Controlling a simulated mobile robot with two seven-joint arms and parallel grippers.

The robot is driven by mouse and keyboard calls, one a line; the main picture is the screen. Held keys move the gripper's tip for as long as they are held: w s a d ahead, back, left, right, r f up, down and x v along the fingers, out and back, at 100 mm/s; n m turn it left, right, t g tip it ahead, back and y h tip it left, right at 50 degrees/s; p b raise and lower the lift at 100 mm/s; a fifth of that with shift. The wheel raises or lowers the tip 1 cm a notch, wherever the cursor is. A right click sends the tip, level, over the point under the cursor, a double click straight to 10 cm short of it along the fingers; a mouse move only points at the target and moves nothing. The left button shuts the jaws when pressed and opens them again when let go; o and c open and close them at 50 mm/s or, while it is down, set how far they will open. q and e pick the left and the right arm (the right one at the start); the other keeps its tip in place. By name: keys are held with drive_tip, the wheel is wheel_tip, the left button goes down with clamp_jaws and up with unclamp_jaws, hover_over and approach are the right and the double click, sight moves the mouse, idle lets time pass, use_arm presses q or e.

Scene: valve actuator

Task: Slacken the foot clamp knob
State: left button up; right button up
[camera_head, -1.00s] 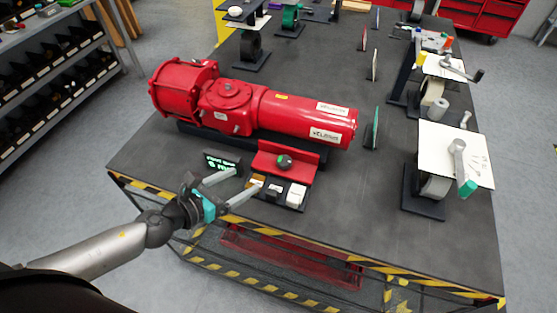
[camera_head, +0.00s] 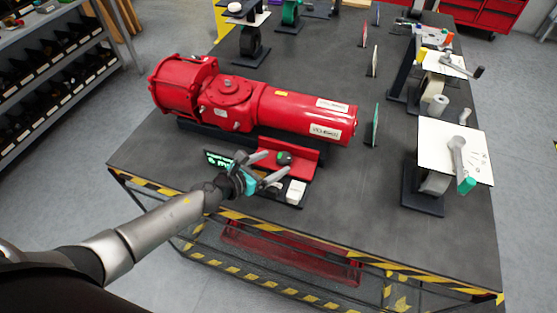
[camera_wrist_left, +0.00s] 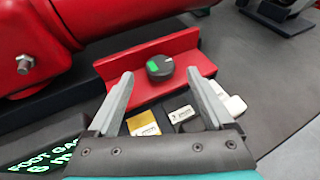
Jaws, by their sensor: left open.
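The foot clamp knob is a round black knob with a green mark (camera_head: 284,158). It sits on a red bracket (camera_head: 303,155) in front of the red actuator (camera_head: 250,103). In the left wrist view the knob (camera_wrist_left: 159,67) shows between and beyond the fingertips. My left gripper (camera_head: 270,168) is open and empty, its fingers pointing at the knob from the front left. In the left wrist view its fingers (camera_wrist_left: 159,77) stand wide apart, one on each side of the knob. I cannot tell whether they touch anything. My right gripper is not in view.
A small display with green text (camera_head: 217,160) stands left of the gripper. A tray with a white block (camera_head: 296,190) and smaller blocks lies below the bracket. Stands with white plates (camera_head: 455,150) are at the right.

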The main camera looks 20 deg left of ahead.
sight(281, 159)
use_arm(q)
drive_tip(key=shift+b+x, duration=0.35)
drive_tip(key=shift+x, duration=1.3)
clamp_jaws()
